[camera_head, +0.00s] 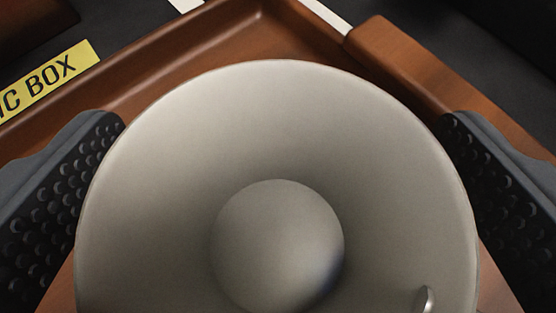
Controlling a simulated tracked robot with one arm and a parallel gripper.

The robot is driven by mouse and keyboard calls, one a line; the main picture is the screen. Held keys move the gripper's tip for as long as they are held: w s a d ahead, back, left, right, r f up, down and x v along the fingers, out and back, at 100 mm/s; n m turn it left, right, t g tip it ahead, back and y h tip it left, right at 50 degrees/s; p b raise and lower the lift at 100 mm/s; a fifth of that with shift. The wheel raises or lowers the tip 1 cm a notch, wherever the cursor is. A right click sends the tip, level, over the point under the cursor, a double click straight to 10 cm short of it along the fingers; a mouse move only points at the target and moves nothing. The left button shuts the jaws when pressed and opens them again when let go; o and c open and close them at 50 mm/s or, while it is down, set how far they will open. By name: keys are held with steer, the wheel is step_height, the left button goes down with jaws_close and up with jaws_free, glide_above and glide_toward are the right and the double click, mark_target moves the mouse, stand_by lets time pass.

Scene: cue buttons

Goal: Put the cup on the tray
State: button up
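The cup (170,170) is a plain grey-beige, round vessel seen from above in the head view, with its mouth towards me and its lower part cut off by the frame. Its inside looks empty. A brown wooden tray (187,48) with raised edges lies below and behind it. My gripper (280,135) has one dark, studded finger on each side of the cup. The rim overlaps the inner edges of both fingers, so whether they press on the cup is hidden. Whether the cup's base touches the tray is also hidden.
A yellow label (45,75) with black letters ending in "IC BOX" shows at the left, by the tray's edge. Dark surface with white strips (326,14) lies beyond the tray. A dark brown object (30,22) is at the upper left corner.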

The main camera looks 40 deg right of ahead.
steer(key=shift+r, duration=0.1)
steer(key=p+v, duration=0.1)
steer(key=v, duration=1.1)
steer(key=w+a+r+n+t+y, duration=0.25)
steer(key=a+r, duration=0.55)
steer(key=r, duration=0.4)
steer(key=w+a+r+n+t+y, duration=0.1)
steer(key=w+a+r, duration=0.3)
steer(key=a+r, duration=0.55)
steer(key=s+a+r+n+y, duration=0.1)
steer(key=s+a+r, duration=0.3)
steer(key=r, duration=0.5)
steer(key=s+a+r+n+t+y, duration=0.1)
steer(key=s+a+r, duration=0.3)
steer(key=r, duration=0.5)
steer(key=s+a+r+n+t+y, duration=0.1)
steer(key=s+a+r, duration=0.4)
steer(key=r, duration=0.5)
steer(key=shift+a+n+y, duration=0.35)
steer(key=shift+a, duration=0.55)
